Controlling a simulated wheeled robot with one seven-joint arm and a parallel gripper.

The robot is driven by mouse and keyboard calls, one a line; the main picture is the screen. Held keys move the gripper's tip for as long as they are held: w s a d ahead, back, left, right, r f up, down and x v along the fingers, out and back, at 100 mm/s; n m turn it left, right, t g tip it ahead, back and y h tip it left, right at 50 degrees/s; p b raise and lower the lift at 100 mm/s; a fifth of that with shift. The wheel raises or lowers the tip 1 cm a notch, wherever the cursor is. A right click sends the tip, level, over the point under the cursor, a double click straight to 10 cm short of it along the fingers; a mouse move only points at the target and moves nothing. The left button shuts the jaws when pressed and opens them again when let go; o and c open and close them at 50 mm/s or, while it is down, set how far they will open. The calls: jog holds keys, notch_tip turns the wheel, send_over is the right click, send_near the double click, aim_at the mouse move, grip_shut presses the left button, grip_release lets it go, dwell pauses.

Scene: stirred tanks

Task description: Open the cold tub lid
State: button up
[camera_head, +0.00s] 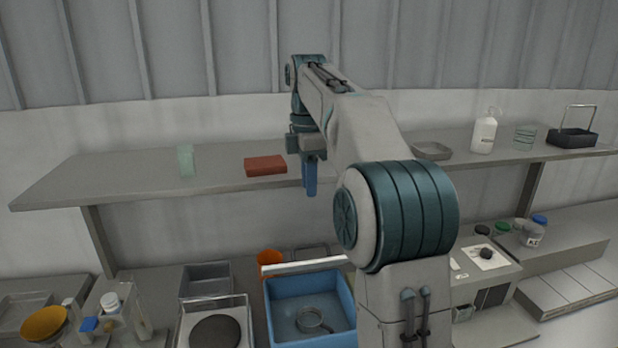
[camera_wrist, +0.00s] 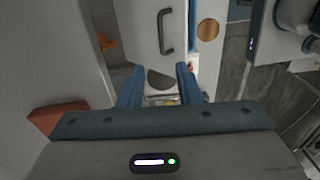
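The cold tub (camera_head: 273,318) is an open blue box on the lower bench in the head view. A round ring-like item (camera_head: 312,320) shows inside it. A white lid (camera_head: 306,265) stands raised along the tub's back edge, seen nearly edge-on. In the wrist view a white panel, which looks like this lid (camera_wrist: 143,28), carries a dark bar handle (camera_wrist: 165,32). My gripper (camera_head: 310,180) is well above and behind the tub, at shelf height, pointing down. Its blue fingers (camera_wrist: 160,72) are apart with nothing between them. It does not touch the lid or handle.
The upper shelf (camera_head: 120,180) bears a red block (camera_head: 265,165) left of my gripper and a green glass (camera_head: 186,160). An orange container (camera_head: 268,259) stands behind the tub. A grey tray (camera_head: 205,279) and a clear box with a dark disc (camera_head: 215,333) stand left of it.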

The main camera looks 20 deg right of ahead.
jog(key=c, duration=0.4)
jog(key=shift+s+d+f, duration=0.15)
jog(key=shift+s+f, duration=0.05)
grip_shut()
jog(key=s+d+f+m+t+y+b, duration=0.1)
jog(key=s+d+f+t+y+b, duration=0.35)
jog(key=s+f+t+b, duration=0.35)
jog(key=shift+g, duration=0.4)
jog(key=x, duration=0.2)
jog(key=p+x, duration=0.1)
jog(key=x, duration=0.2)
jog(key=p+x, duration=0.1)
jog(key=x, duration=0.2)
jog(key=shift+a+f, duration=0.1)
jog(key=shift+a, duration=0.3)
